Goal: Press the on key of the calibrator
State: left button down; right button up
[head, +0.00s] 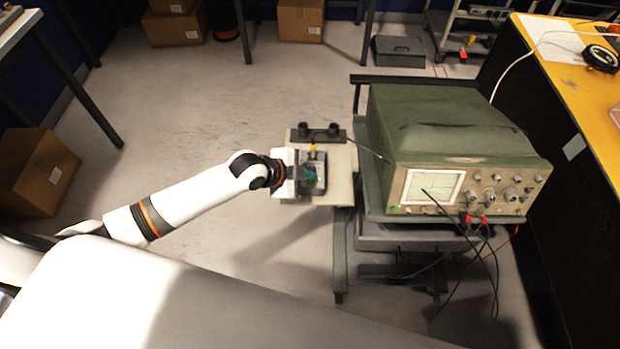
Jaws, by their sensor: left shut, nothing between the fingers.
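A small dark device, which looks like the calibrator (320,160), sits on a beige side shelf (342,185) left of the green oscilloscope. A yellow part shows near its top and a teal patch near its middle. My left gripper (308,174) is shut and empty, over the left part of the device. The gripper hides much of its face, and I cannot make out the on key. I cannot tell whether the fingers touch the device. My right gripper is not in view.
The green oscilloscope (450,130) stands on a dark trolley (340,240), with cables hanging at its front. A black bracket-like object (318,133) lies behind the device. A yellow-topped bench (575,85) is at the right. Open floor (190,110) lies at the left.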

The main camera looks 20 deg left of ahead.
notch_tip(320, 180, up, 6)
jog(key=p, duration=0.5)
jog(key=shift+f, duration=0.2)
